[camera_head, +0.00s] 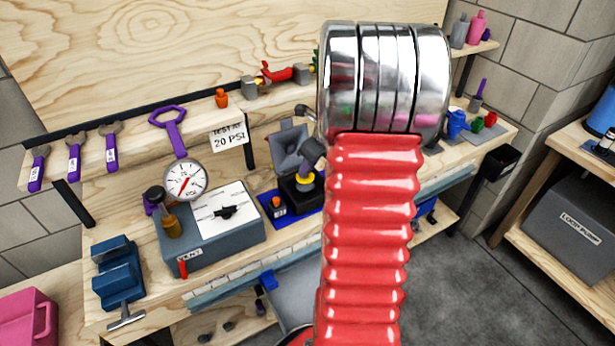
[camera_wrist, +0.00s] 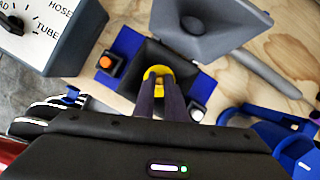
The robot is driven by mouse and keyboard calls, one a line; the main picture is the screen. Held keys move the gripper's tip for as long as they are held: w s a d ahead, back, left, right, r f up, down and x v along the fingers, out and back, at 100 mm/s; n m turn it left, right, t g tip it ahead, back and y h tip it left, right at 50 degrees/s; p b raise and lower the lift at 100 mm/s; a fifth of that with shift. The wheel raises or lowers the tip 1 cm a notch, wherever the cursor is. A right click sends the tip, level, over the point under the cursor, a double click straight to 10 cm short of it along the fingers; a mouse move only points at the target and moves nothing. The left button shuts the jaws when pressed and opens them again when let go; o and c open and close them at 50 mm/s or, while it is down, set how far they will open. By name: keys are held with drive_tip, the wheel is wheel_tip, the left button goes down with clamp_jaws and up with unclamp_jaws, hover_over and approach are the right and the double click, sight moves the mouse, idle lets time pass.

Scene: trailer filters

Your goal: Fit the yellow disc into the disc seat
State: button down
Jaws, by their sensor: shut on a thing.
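The yellow disc (camera_wrist: 158,71) is between the tips of my gripper (camera_wrist: 160,86), which is shut on it. In the wrist view the disc appears over the middle of an open black box (camera_wrist: 150,52); the fingers hide part of it. In the head view the yellow disc (camera_head: 304,181) shows at the black box (camera_head: 297,197), below my gripper (camera_head: 309,168). The disc seat is not clearly visible; the disc and fingers cover the box's middle. I cannot tell whether the disc touches it.
A grey funnel-shaped lid (camera_wrist: 205,25) stands open behind the box. A blue base (camera_wrist: 122,42) carries an orange button (camera_wrist: 106,62) and a white button (camera_wrist: 197,114). A grey tester (camera_head: 235,236) with a gauge (camera_head: 186,180) stands left. Blue parts (camera_wrist: 270,135) lie right.

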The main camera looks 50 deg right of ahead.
sight(307, 177)
drive_tip(key=shift+f, duration=1.85)
drive_tip(key=c, duration=1.8)
unclamp_jaws()
drive_tip(key=v, duration=1.2)
